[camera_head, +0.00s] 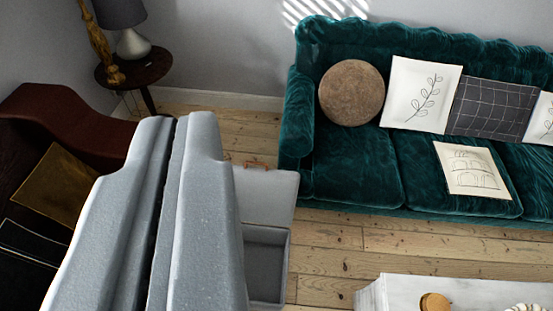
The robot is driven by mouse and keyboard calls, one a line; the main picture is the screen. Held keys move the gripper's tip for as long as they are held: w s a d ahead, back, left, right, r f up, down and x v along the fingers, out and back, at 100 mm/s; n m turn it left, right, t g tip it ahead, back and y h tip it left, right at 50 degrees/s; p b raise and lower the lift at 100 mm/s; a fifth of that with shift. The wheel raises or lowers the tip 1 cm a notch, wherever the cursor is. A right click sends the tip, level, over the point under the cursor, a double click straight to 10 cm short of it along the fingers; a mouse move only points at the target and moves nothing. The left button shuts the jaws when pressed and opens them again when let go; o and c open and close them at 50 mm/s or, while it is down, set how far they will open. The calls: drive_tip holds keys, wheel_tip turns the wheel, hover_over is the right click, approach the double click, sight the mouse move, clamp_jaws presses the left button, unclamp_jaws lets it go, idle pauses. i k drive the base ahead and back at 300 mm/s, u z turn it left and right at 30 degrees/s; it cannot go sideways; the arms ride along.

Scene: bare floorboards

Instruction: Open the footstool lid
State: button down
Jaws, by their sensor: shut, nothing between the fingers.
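My gripper (182,120) fills the left foreground, its two grey fingers pressed together. The footstool (284,265) is a grey box on the floor, partly hidden behind the right finger. Its lid (268,195) stands raised at the far side of the box, with a small copper-coloured handle (257,165) at its top edge. The hollow inside of the box shows below the lid and looks empty where visible. The left part of the box and lid is hidden. I cannot tell whether the finger touches the lid.
A green velvet sofa (350,165) with cushions stands at the back right. A white table (400,290) is at the lower right. A dark round side table (150,68) with a lamp is at the back left, near a brown-red curved seat (60,120). Floorboards between footstool and sofa are clear.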

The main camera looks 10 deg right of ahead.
sight(265, 196)
drive_tip(key=z, duration=0.15)
drive_tip(key=i, duration=1)
drive_tip(key=z, duration=0.05)
